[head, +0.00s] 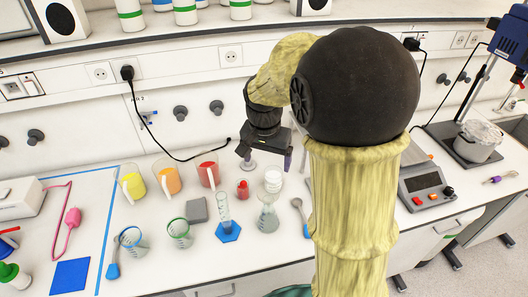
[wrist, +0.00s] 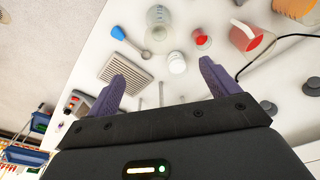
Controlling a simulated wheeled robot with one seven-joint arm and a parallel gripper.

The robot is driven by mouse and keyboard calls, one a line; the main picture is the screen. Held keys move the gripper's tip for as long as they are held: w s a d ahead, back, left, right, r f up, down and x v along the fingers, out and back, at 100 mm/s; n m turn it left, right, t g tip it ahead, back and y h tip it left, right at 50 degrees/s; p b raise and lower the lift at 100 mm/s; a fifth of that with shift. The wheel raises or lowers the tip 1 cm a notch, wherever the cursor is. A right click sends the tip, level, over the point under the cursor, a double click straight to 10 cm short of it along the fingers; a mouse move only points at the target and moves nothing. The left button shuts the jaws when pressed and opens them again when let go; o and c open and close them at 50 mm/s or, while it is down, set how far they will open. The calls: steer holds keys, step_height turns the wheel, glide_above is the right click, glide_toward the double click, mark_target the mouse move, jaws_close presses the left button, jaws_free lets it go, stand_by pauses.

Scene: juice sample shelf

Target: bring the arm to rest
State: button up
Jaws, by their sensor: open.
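My gripper (wrist: 160,88) shows in the wrist view with its two purple fingers spread apart and nothing between them. In the head view my gripper (head: 262,160) hangs above the back of the bench, partly hidden by my arm. Below and beyond the fingers in the wrist view are a white jar (wrist: 176,62), a small red-filled container (wrist: 201,38) and a conical flask (wrist: 159,20), all apart from the fingers.
Jugs of yellow (head: 131,187), orange (head: 167,180) and red juice (head: 208,174) stand left of my gripper. A cylinder on a blue base (head: 229,232) and a flask (head: 268,218) stand nearer. A shelf (head: 200,32) runs above. A black cable crosses the wall.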

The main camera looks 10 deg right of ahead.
steer(key=s+f+n, duration=0.3)
steer(key=s, duration=0.3)
steer(key=s+d+f+n+t, duration=0.1)
steer(key=s+f+n, duration=0.2)
steer(key=s, duration=0.3)
steer(key=shift+s+n+y, duration=0.35)
steer(key=shift+n+y, duration=0.05)
steer(key=shift+f, duration=0.1)
steer(key=shift+f, duration=0.1)
stand_by(1.3)
